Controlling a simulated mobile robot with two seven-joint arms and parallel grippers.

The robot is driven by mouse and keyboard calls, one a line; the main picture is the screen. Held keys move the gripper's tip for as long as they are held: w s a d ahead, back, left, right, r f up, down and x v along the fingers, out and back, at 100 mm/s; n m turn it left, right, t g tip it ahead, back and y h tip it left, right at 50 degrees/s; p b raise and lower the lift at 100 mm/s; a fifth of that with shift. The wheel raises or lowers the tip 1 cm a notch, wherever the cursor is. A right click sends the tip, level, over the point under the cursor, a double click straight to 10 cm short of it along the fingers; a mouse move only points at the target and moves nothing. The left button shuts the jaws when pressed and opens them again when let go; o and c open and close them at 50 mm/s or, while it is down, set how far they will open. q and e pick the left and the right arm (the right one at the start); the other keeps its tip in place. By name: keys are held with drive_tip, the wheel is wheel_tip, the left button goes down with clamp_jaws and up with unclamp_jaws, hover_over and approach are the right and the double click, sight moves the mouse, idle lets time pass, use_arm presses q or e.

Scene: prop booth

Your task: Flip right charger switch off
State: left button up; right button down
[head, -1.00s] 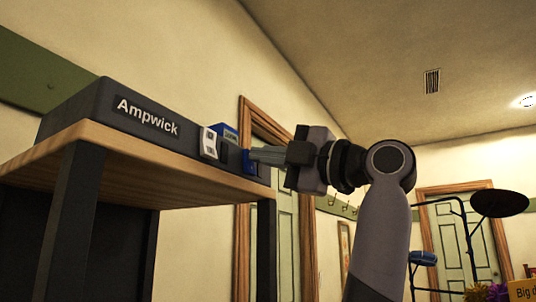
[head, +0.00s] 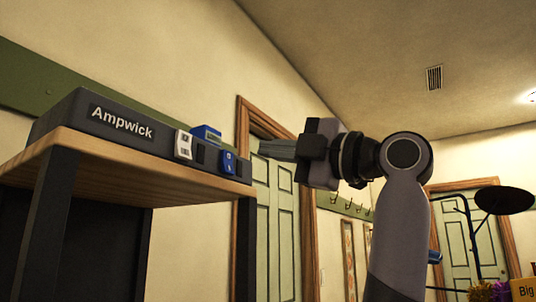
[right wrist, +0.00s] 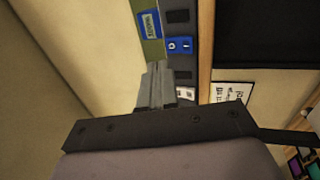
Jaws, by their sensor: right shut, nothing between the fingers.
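The dark charger box labelled Ampwick (head: 66,118) sits on a wooden-topped stand. On its front are a white switch (head: 183,145) and, to its right, a blue switch (head: 228,162). The right wrist view shows the blue switch (right wrist: 179,44) with light marks, and part of the white one (right wrist: 186,93). Which way the blue switch is tilted is too small to tell. My right gripper (head: 262,148) is shut and empty, to the right of the blue switch and slightly higher, apart from it in the picture. My left gripper is not in view.
The stand's wooden top (head: 120,166) juts out below the switches. A green door (head: 277,225) is behind the gripper.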

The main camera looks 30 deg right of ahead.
drive_tip(key=s+d+b, duration=0.1)
drive_tip(key=s+d, duration=0.2)
drive_tip(key=s, duration=0.3)
drive_tip(key=shift+s+d+f, duration=0.25)
drive_tip(key=shift+d, duration=0.15)
